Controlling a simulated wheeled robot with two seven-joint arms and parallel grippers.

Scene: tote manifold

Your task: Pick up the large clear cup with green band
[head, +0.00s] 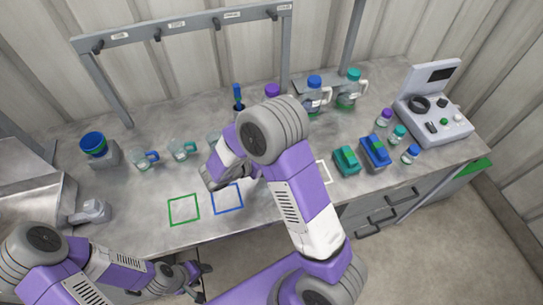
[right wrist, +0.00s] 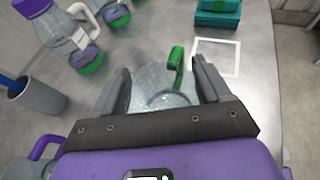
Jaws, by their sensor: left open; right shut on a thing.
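In the right wrist view, a clear cup (right wrist: 155,88) with a green handle (right wrist: 177,66) sits between the fingers of my right gripper (right wrist: 165,88). The gripper is shut on its body. The handle points away from the gripper; I cannot make out a band clearly. In the head view this cup and the right fingers are hidden behind my right arm. A smaller clear cup with a green handle (head: 182,149) stands on the bench at left. My left gripper (head: 200,278) is open and empty, low at the bench's front edge.
Lidded pitchers (head: 315,93) stand at the back, beside a grey holder with a blue stick (right wrist: 38,96). Green (head: 183,210), blue (head: 228,198) and white (right wrist: 217,58) outlines mark the bench. Teal and blue boxes (head: 374,153), small bottles and a device (head: 435,112) stand at right.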

